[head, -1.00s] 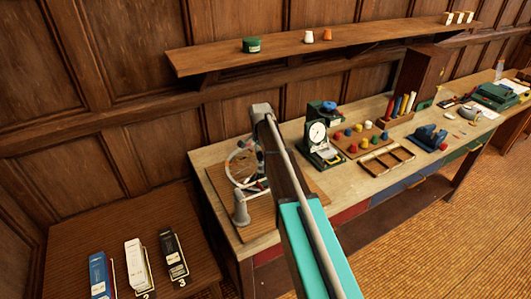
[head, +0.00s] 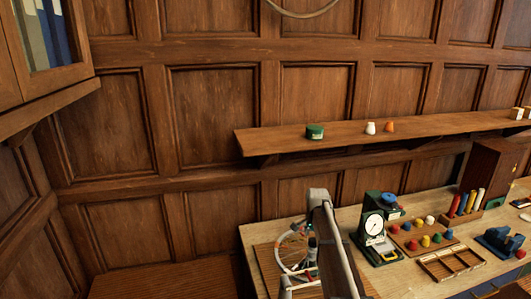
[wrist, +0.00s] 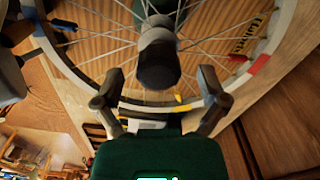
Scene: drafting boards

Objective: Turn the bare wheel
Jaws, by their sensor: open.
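The bare wheel (head: 283,249) stands on a wooden board at the left end of the bench in the head view, partly hidden by my arm. In the wrist view its pale rim (wrist: 285,50), thin spokes and dark hub end (wrist: 158,65) fill the upper picture. The rim carries a red patch, and a yellow tag shows near the spokes. My gripper (wrist: 161,76) is open, its two fingers spread either side below the hub, with nothing held between them. I cannot tell whether a finger touches the wheel. The gripper is not clear in the head view.
A green dial gauge (head: 373,228) stands right of the wheel. Beyond are a board of coloured knobs (head: 420,238), a divided wooden tray (head: 452,262) and a blue device (head: 499,242). A wall shelf (head: 350,138) runs above the bench. A lower wooden surface (head: 165,280) lies left.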

